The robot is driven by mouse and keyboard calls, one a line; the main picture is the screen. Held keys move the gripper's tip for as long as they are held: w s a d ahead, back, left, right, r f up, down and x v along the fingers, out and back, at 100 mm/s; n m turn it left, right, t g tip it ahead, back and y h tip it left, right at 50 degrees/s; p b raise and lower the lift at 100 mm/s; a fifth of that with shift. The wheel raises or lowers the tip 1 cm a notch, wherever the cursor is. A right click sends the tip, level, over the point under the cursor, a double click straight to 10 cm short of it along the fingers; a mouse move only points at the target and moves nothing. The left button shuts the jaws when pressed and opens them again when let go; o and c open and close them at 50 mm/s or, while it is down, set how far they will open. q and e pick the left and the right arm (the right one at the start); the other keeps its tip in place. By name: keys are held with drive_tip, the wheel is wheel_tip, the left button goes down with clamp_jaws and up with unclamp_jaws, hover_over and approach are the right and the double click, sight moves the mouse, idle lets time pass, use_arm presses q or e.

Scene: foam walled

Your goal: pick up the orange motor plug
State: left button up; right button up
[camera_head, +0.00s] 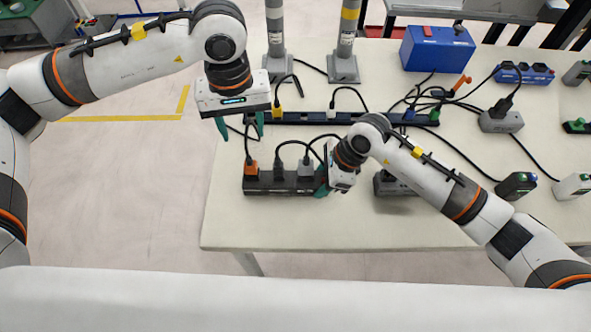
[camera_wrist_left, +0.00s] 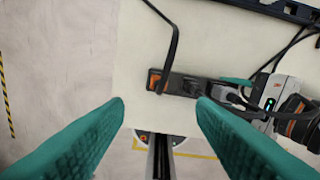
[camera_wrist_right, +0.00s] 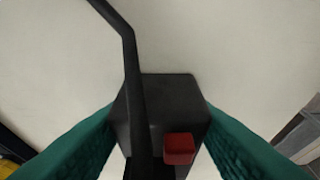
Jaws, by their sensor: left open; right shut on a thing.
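The orange motor plug (camera_head: 251,168) sits in the left end of a black power strip (camera_head: 292,187) on the pale table, with a black cable rising from it. In the left wrist view the orange plug (camera_wrist_left: 155,80) lies beyond the fingertips. My left gripper (camera_head: 240,130) is open, empty and above the plug, pointing down. My right gripper (camera_head: 324,180) is shut on the right end of the strip. In the right wrist view its fingers are on both sides of the black strip end (camera_wrist_right: 150,100), which carries a red switch (camera_wrist_right: 179,148).
A dark and a grey plug (camera_head: 305,167) sit along the same strip. A long blue-black rail (camera_head: 320,118) lies behind it. A blue box (camera_head: 437,48), two grey posts and several cables and chargers fill the back and right. The table's front left is clear.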

sight(249, 158)
use_arm(q)
wheel_tip(249, 158, down, 12)
drive_tip(key=shift+a+r, duration=0.1)
drive_tip(key=c, duration=1.1)
